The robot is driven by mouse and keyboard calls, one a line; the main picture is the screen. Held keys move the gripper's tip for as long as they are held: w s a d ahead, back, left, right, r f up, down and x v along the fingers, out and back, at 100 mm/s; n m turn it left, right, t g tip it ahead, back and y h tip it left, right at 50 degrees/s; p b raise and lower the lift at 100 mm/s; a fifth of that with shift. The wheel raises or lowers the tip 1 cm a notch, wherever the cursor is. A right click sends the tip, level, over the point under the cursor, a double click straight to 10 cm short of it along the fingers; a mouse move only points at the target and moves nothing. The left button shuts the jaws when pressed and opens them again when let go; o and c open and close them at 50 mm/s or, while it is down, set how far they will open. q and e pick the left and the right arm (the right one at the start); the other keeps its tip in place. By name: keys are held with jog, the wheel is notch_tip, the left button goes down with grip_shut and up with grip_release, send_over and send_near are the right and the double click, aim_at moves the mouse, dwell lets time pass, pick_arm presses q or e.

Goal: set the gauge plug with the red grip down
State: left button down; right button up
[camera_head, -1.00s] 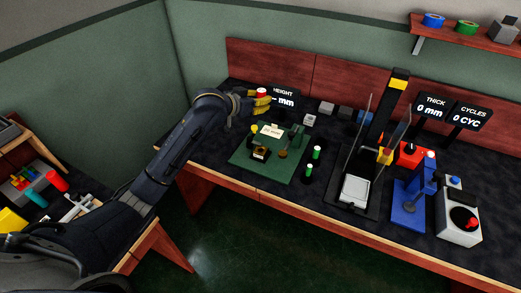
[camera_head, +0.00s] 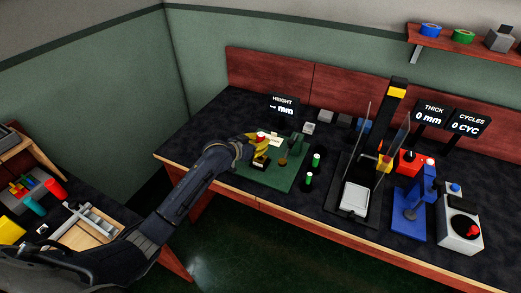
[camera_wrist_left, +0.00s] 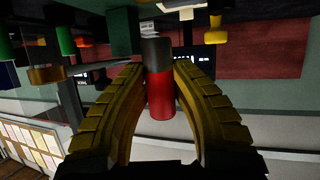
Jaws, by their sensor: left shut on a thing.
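My left gripper (camera_head: 257,143) has yellow fingers and is over the left part of the green mat (camera_head: 285,183). It is shut on the gauge plug with the red grip (camera_head: 261,134). In the left wrist view the plug's red part (camera_wrist_left: 161,99) and dark grey part (camera_wrist_left: 156,53) show between the curved fingers of the gripper (camera_wrist_left: 159,75). In the head view the fingers hide most of the plug. A small dark block (camera_head: 261,163) sits on the mat just below the gripper; I cannot tell whether the plug touches it. My right gripper is not in view.
Two dark green-topped cylinders (camera_head: 315,161) stand at the mat's right side. A dark green stand (camera_head: 297,144) is on the mat right of the gripper. A press-like machine (camera_head: 354,195) stands farther right. The bench's left end is clear.

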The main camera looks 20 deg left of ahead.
pick_arm(q)
jog(key=shift+f, duration=2)
jog(key=c, duration=1.2)
grip_release()
jog(key=shift+f, duration=0.1)
jog(key=shift+o, duration=0.2)
jog(key=shift+f, duration=0.1)
